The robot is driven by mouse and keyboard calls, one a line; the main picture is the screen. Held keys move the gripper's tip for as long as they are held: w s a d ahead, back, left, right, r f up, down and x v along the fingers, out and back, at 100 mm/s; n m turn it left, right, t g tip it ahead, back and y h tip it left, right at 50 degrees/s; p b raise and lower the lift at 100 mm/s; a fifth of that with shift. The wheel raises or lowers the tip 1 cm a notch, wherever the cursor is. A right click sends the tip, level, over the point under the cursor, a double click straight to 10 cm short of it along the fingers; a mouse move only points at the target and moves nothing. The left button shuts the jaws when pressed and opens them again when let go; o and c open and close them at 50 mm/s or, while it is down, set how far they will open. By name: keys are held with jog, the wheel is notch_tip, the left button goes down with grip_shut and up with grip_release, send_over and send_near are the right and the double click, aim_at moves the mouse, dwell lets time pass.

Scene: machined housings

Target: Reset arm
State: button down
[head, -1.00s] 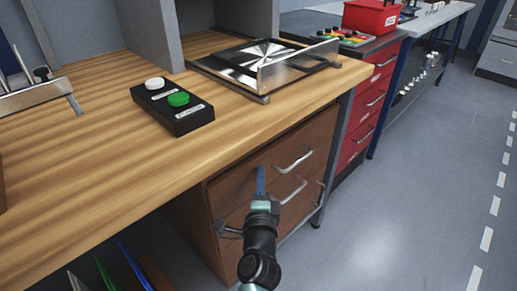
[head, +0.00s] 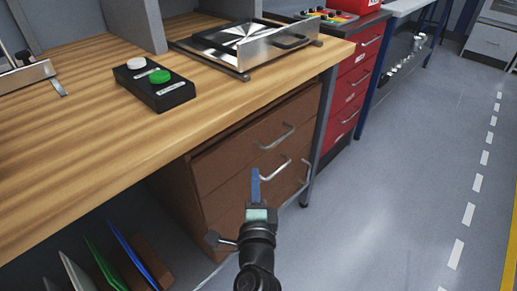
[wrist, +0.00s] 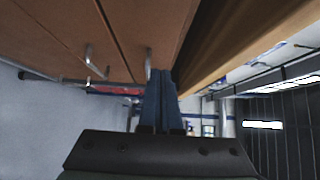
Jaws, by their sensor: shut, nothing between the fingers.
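My gripper (head: 255,174) is shut and empty, its blue fingers together. In the head view it stands in front of the brown drawer unit (head: 228,160) under the wooden bench, with the arm coming up from the bottom. In the wrist view the gripper (wrist: 160,80) points along the drawer fronts, with the drawer handles (wrist: 88,55) to its left. I cannot tell whether the fingertips touch the drawer front.
The wooden bench top (head: 100,135) overhangs the drawers. On it are a black button box (head: 155,88) with white and green buttons and a metal tray fixture (head: 250,50). A red cabinet (head: 352,90) stands behind. The floor (head: 400,190) at right is clear.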

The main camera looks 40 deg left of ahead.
jog(key=shift+v, duration=2.1)
jog(key=shift+w+d, duration=0.1)
jog(key=shift+w, duration=0.05)
jog(key=w+d+r+n+t+h, duration=0.1)
jog(key=w+d+r+n+t, duration=0.2)
jog(key=r, duration=0.7)
jog(key=w+d+r+n+t, duration=0.1)
jog(key=d+r+n+t, duration=0.1)
jog(key=d+r, duration=0.5)
jog(key=w+d+r+n+t+h, duration=0.1)
jog(key=w+d+r+n+t, duration=0.15)
jog(key=r, duration=0.95)
jog(key=s+d+r+n+t+h, duration=0.1)
jog(key=s+d+r+t+h, duration=0.2)
jog(key=s+d+r+h, duration=0.5)
jog(key=s+d+r+n+t+h, duration=0.1)
jog(key=d+r+t, duration=0.4)
jog(key=r, duration=0.6)
notch_tip(320, 180, up, 35)
jog(key=d+g+h+p, duration=0.1)
jog(key=p, duration=3.3)
jog(key=shift+s+d, duration=0.25)
jog(key=shift+s, duration=0.15)
